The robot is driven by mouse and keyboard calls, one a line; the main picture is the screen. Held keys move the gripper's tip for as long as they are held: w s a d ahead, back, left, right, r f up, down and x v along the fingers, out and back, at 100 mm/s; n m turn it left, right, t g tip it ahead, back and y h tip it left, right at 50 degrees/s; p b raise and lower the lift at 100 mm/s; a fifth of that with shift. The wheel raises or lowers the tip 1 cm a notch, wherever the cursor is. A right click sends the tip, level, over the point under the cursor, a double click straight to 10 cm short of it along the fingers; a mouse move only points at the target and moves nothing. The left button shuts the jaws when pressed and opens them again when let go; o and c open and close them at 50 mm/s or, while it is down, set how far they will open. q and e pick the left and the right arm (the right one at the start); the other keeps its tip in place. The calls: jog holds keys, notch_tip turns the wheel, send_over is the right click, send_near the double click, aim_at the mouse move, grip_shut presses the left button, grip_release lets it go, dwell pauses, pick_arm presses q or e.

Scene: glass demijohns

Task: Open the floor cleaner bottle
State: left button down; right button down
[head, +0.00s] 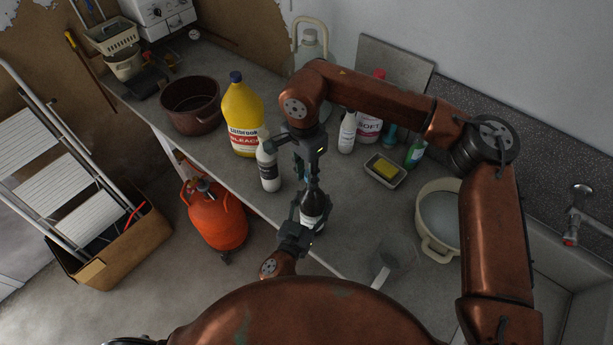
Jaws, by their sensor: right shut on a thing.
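A dark bottle with a white label (312,207) stands near the counter's front edge; I take it for the floor cleaner, but its label is too small to read. My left gripper (309,213) reaches in from the front, low down, with its fingers closed around the bottle's body. My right gripper (311,180) points down from above and is shut at the bottle's top. The cap is mostly hidden by the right fingers, so I cannot see whether it is on or loose.
A white bottle (268,168) and a yellow bleach jug (241,118) stand close on the left. A brown pot (191,121) stands further left.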

aim_at(307, 214)
pick_arm(q)
jog(key=shift+r, duration=0.2)
pick_arm(e)
jog(key=shift+r, duration=0.1)
jog(key=shift+r, duration=1.9)
pick_arm(q)
jog(key=c, duration=0.7)
grip_release()
jog(key=shift+f, duration=0.1)
jog(key=shift+o, duration=0.2)
jog(key=v, duration=1.2)
